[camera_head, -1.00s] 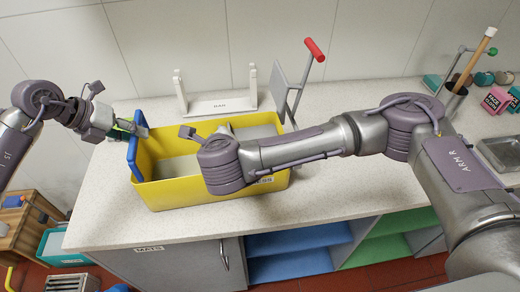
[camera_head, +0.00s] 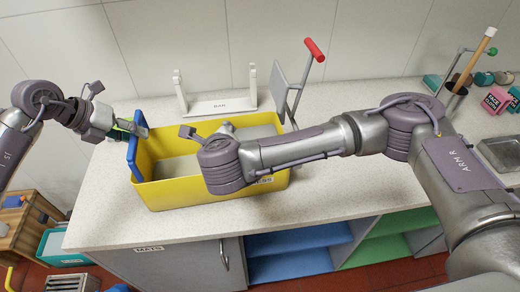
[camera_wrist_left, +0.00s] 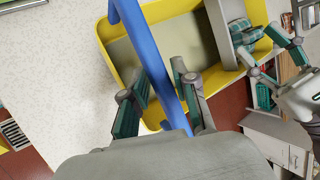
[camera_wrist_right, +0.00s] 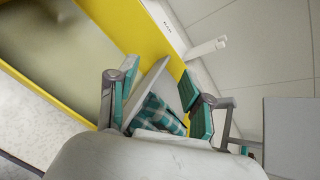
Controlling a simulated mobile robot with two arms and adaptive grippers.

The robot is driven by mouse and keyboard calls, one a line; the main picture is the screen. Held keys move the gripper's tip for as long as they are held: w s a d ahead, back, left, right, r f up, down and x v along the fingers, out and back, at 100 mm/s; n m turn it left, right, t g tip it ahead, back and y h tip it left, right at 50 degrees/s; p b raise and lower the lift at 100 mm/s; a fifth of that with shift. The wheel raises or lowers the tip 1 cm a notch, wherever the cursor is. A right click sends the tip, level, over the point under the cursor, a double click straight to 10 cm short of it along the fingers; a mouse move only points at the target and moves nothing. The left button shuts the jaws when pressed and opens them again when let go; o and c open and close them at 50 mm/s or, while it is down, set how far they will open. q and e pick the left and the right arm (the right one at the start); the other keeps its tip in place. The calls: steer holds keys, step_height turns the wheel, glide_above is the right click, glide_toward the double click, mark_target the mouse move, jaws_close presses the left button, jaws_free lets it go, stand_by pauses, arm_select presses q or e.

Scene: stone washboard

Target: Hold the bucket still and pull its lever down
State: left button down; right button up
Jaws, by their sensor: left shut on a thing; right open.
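The yellow bucket (camera_head: 215,194) stands on the worktop, with a blue handle (camera_head: 133,158) at its left end. The lever (camera_head: 304,70) rises at the bucket's right end, upright, with a red grip (camera_head: 314,49) on top. My left gripper (camera_head: 136,127) is shut on the blue handle; the left wrist view shows its fingers either side of the blue bar (camera_wrist_left: 148,50). My right gripper (camera_wrist_right: 158,92) is open over the bucket, beside a grey divider (camera_wrist_right: 148,88) and a checkered cloth (camera_wrist_right: 158,114). In the head view my right arm hides most of it. It is apart from the red grip.
A white rack (camera_head: 220,107) stands behind the bucket near the wall. A pot with a wooden stick (camera_head: 475,60) and small boxes (camera_head: 497,99) are at the far right. The worktop (camera_head: 340,190) in front and right of the bucket is clear.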

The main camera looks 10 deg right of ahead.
steer(key=v, duration=0.7)
steer(key=shift+s+r, duration=0.15)
steer(key=shift+s, duration=0.05)
steer(key=shift+c, duration=0.4)
